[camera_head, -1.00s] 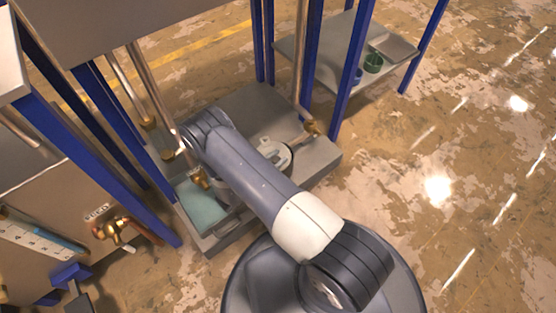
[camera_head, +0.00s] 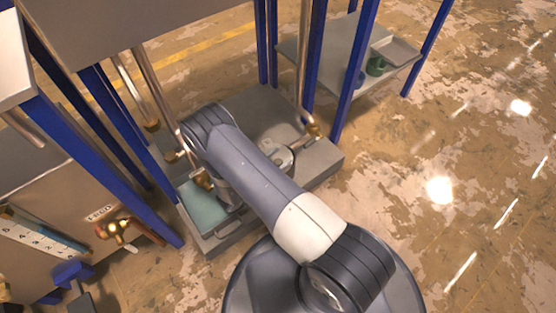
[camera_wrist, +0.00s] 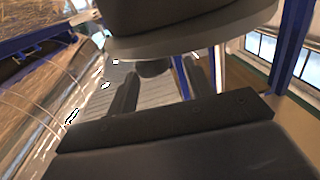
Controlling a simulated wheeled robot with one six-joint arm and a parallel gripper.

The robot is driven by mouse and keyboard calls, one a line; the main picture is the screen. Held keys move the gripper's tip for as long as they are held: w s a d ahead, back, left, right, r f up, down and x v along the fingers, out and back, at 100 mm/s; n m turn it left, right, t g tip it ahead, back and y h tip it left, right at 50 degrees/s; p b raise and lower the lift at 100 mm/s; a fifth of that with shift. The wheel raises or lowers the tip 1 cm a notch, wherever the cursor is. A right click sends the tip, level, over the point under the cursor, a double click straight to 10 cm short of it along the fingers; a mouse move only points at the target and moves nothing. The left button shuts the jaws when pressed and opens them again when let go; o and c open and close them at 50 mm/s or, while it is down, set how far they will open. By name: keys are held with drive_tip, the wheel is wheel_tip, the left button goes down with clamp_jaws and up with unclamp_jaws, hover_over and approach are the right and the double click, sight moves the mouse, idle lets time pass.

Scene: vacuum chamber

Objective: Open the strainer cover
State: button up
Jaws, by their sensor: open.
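A round grey fitting, which looks like the strainer (camera_head: 285,159), sits on the low grey platform (camera_head: 322,160), partly hidden behind my arm in the head view. Its cover cannot be made out clearly there. My gripper is hidden behind my forearm in the head view. In the wrist view my gripper (camera_wrist: 161,80) shows two dark fingers spread apart. A short dark knob-like shape lies between and beyond them, under a large dark round body with a grey rim (camera_wrist: 190,42). I cannot tell whether this is the cover or whether the fingers touch it.
Blue posts (camera_head: 353,72) and metal pipes (camera_head: 304,55) stand around the platform. A teal pad (camera_head: 203,205) lies at its near left. A brass valve (camera_head: 117,230) is at the left. Open floor lies at the right.

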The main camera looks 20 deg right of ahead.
sight(278, 161)
wheel_tip(278, 161, up, 8)
drive_tip(key=p, duration=0.2)
drive_tip(key=shift+r+p, duration=0.15)
drive_tip(key=shift+p, duration=0.2)
drive_tip(key=shift+c, duration=0.4)
